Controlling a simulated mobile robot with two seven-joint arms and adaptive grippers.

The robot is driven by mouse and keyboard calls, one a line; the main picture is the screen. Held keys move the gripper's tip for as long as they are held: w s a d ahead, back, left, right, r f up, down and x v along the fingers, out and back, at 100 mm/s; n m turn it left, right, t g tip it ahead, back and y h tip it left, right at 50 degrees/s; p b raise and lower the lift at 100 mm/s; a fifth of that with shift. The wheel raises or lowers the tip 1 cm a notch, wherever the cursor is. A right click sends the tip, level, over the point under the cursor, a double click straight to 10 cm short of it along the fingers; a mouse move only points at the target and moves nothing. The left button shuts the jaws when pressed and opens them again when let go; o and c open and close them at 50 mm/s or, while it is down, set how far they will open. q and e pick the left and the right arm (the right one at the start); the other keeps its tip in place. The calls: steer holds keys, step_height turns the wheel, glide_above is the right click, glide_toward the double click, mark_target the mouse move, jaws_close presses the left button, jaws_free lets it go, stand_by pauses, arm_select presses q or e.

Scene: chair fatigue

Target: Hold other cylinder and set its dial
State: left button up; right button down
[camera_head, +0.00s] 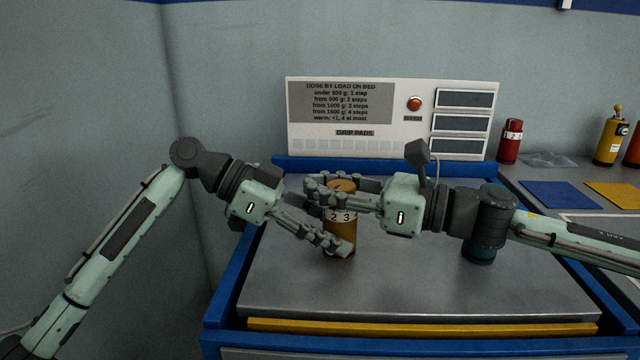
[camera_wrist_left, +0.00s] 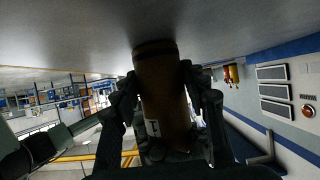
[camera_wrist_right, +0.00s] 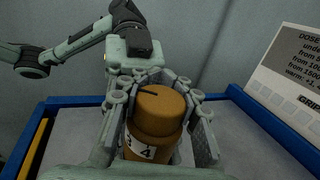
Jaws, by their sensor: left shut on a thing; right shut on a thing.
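An orange-brown cylinder (camera_head: 341,240) stands upright on the grey bench top, with a white number band showing 2 and 3 in the head view. My left gripper (camera_head: 335,246) is shut on its lower body. My right gripper (camera_head: 322,188) is shut on its top part, the dial. In the right wrist view, the cylinder's dial (camera_wrist_right: 158,108) sits between the fingers, and a 4 shows on the band below. In the left wrist view, the cylinder (camera_wrist_left: 160,85) is between the left fingers. A teal cylinder (camera_head: 478,250) stands at the right, partly hidden behind my right arm.
A panel (camera_head: 340,103) with dose text, a red button (camera_head: 414,103) and three dark displays stands behind the bench. Red (camera_head: 510,141) and yellow (camera_head: 610,140) cylinders stand on the right counter, near blue (camera_head: 551,195) and yellow mats. The bench's front is clear.

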stand_by(0.4)
steer(key=c, duration=1)
jaws_free()
steer(key=v, duration=1.2)
